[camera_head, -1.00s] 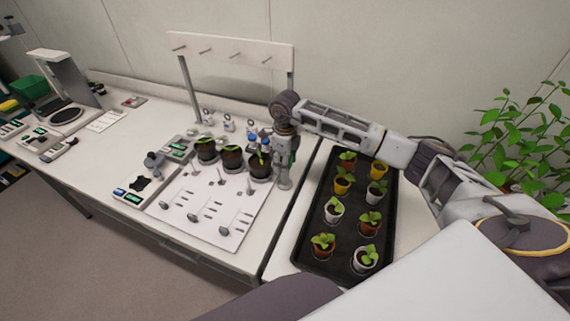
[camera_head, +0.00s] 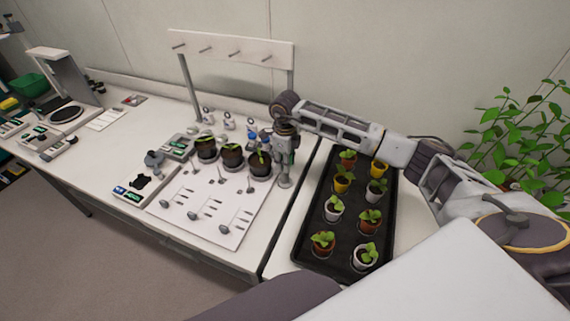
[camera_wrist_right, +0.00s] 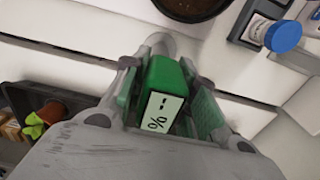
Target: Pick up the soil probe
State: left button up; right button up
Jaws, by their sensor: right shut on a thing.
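The soil probe (camera_wrist_right: 166,92) has a green body with a pale display reading dashes and a percent sign. In the right wrist view it sits between both fingers of my right gripper (camera_wrist_right: 165,88), which is shut on it. The probe's lower part is hidden there. In the head view my right gripper (camera_head: 285,178) points down at the right end of the bench, just right of the dark pots. The probe cannot be made out clearly there. My left gripper is not in view.
Three dark potted seedlings (camera_head: 232,156) stand close left of the gripper, behind a white board (camera_head: 205,222) with small tools. A black tray (camera_head: 318,240) of potted seedlings lies to the right. A peg rack (camera_head: 232,50) rises behind. Small bottles (camera_head: 228,124) stand near it.

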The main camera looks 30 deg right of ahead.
jog(key=shift+r, duration=0.2)
jog(key=shift+r+b, duration=0.95)
jog(key=shift+r, duration=3.9)
